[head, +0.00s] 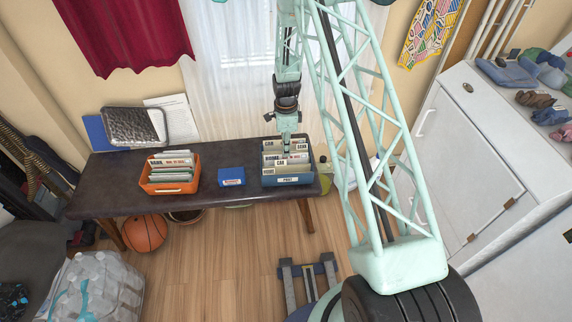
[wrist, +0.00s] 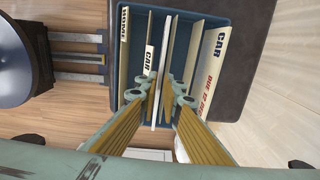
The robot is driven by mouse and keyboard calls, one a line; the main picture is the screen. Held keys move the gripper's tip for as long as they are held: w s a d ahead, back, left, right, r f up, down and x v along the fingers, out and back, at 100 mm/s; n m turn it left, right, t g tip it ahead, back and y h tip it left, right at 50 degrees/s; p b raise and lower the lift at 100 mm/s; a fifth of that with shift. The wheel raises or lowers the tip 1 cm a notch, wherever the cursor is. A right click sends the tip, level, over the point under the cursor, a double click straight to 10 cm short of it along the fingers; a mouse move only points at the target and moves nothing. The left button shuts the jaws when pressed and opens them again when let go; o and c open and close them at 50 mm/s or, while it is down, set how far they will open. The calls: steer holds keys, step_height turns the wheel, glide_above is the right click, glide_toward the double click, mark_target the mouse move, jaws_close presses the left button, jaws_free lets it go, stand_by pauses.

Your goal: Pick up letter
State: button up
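The blue tote (head: 290,181) stands at the right end of the dark bench, filled with upright cards and letters. Its label seems to read POST. My gripper (head: 286,149) points down into it from above. In the wrist view the gripper's fingertips (wrist: 172,92) are close together, low among the cards. A thin white letter edge (wrist: 163,60) runs down to the fingertips. Whether the fingers press on it is hidden. Divider cards marked CAR (wrist: 148,62) and HOME (wrist: 124,38) stand to the left; another CAR card (wrist: 212,55) leans to the right.
An orange tote (head: 170,188) of cards and a small blue box (head: 231,177) stand on the bench (head: 120,192). A metallic tray (head: 133,127) leans at the back left. A white cabinet (head: 455,160) is at the right.

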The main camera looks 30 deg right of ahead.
steer(key=shift+f, duration=0.8)
jaws_close()
steer(key=shift+r, duration=0.15)
step_height(320, 180, up, 18)
steer(key=p, duration=0.3)
stand_by(0.5)
stand_by(0.7)
